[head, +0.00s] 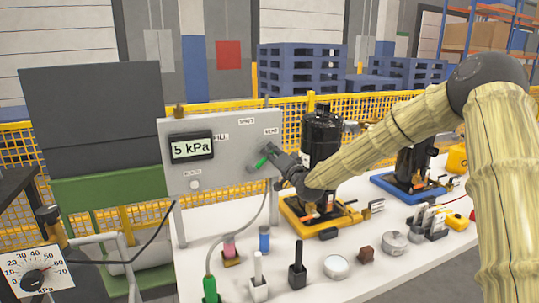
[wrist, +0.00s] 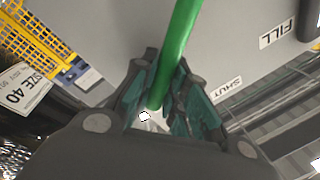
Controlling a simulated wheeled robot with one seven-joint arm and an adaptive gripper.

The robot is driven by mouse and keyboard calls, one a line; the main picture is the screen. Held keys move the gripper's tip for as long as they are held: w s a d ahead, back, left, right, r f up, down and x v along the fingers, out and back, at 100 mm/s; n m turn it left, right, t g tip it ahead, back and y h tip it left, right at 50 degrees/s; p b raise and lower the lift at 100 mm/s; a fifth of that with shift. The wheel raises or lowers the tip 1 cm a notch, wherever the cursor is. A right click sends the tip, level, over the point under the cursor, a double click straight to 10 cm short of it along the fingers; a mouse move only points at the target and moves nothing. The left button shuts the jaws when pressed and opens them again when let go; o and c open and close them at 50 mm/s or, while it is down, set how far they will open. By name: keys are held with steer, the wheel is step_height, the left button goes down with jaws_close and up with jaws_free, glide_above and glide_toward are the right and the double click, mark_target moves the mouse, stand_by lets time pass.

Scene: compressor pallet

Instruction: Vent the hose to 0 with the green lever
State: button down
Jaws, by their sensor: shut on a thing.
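The grey panel (head: 225,165) carries a display (head: 192,147) that reads 5 kPa. Labels FILL, SHUT (head: 246,121) and VENT (head: 271,131) are on the panel. My gripper (head: 271,153) is at the panel's right side, just below the VENT label. It is shut on the green lever (head: 262,162), whose green tip shows beside the fingers. In the wrist view the green lever (wrist: 180,40) runs up from between my gripper's fingers (wrist: 162,95). The lever's pivot is hidden in the head view. The grey hose (head: 213,243) hangs from the panel down to a green fitting (head: 210,290).
A white table (head: 320,285) holds a black compressor on a yellow base (head: 305,222), another on a blue base (head: 398,188), and several small parts. A yellow mesh fence (head: 290,110) runs behind.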

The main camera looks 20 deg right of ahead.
steer(key=shift+d, duration=0.15)
steer(key=c, duration=1.4)
jaws_free()
steer(key=shift+s, duration=0.1)
steer(key=v, duration=1.2)
steer(key=shift+f, duration=0.1)
